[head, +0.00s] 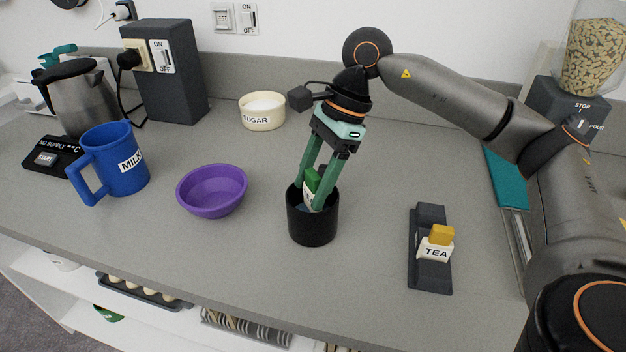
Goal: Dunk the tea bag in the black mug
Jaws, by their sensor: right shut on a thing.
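The black mug (312,229) stands upright on the grey counter, near the middle of the head view. My right gripper (313,193) points down from above with its green fingers reaching into the mug's opening. It is shut on a tea bag (311,181) with a green top and a pale lower part. The tea bag's lower part is at or inside the mug's rim and partly hidden by the fingers and the mug, so I cannot tell how deep it sits. My left gripper is not in view.
A purple bowl (212,191) and a blue MILK jug (117,164) stand left of the mug. A SUGAR bowl (263,112) is behind. A dark holder (430,276) with a yellow-topped TEA bag (437,246) is at right. A kettle (80,97) stands far left.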

